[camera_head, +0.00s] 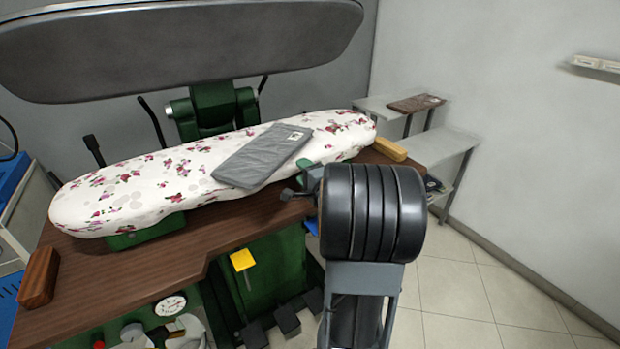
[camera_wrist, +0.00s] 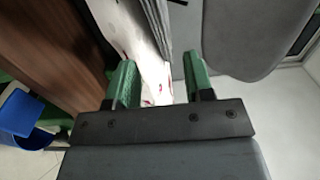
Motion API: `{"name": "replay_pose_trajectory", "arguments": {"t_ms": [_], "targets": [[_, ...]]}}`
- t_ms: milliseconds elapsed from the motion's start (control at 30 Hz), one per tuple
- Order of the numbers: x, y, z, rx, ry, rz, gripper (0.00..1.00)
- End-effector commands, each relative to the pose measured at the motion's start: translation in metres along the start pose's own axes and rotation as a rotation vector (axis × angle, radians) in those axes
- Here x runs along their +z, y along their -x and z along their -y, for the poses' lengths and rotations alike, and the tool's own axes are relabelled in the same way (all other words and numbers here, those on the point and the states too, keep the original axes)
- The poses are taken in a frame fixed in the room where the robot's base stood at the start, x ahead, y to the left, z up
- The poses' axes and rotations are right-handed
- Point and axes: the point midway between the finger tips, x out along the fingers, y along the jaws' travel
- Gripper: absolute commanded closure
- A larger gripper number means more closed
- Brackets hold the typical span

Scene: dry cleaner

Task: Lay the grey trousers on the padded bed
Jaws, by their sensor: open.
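The grey trousers (camera_head: 262,156), folded into a flat bundle, lie on the right half of the padded bed (camera_head: 130,195), which has a white cover with pink flowers. In the wrist view the grey trousers (camera_wrist: 152,22) show at the top, just beyond the fingers, with a strip of the flowered bed (camera_wrist: 128,30) beside them. My gripper (camera_wrist: 160,80) is open, with its two green fingers apart and nothing between them. In the head view my arm hides most of the gripper; a green part of it shows near the bed's front right edge.
The grey upper press plate (camera_head: 190,45) is raised above the bed. A wooden table (camera_head: 150,262) surrounds the bed, with a brown block (camera_head: 39,277) at left and a tan block (camera_head: 389,149) at right. A grey shelf (camera_head: 440,146) stands at the right wall.

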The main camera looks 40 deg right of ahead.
Motion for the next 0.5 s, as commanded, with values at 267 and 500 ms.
{"name": "replay_pose_trajectory", "arguments": {"t_ms": [267,500], "targets": [[0.001,0.030,0.001,0.004,0.010,-0.005,0.52],[0.029,0.024,-0.005,0.199,0.333,-0.082,0.52]]}}
